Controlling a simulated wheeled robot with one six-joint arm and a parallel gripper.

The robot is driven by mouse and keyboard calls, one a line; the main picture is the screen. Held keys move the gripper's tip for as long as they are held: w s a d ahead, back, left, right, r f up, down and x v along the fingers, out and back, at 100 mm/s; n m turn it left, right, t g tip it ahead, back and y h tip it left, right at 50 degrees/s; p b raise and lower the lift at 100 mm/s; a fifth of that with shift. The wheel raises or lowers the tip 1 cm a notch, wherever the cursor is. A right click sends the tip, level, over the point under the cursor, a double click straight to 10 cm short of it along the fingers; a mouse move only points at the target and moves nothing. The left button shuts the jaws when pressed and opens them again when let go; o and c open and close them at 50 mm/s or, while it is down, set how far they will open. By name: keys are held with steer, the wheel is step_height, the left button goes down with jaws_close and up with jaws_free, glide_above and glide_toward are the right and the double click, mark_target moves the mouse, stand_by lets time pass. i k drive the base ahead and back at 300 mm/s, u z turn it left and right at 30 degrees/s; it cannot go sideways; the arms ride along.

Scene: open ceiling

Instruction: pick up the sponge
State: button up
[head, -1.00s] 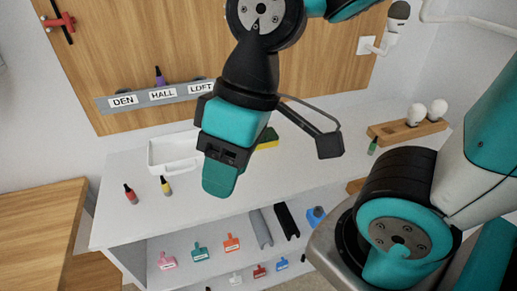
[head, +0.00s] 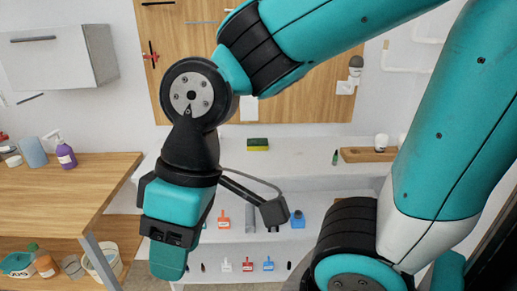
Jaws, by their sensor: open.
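The sponge (head: 258,145) is a small block with a dark green top and a yellow lower part. It lies on the white shelf top (head: 300,155) near the back wall, in the middle of the head view. My gripper (head: 168,262) hangs low at the left of the middle, much closer to the camera than the sponge. It points down and touches nothing that I can see. Its fingers are seen from behind, so the space between them is hidden.
A wooden table (head: 60,190) stands at left, with a purple bottle (head: 66,156) on it. Light bulbs (head: 381,142) stand in a wooden block (head: 368,155) right of the sponge, beside a small green bottle (head: 335,157). Tagged tools (head: 247,265) lie on a lower shelf.

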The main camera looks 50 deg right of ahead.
mark_target(258, 144)
steer(key=z, duration=0.55)
steer(key=i, duration=1.3)
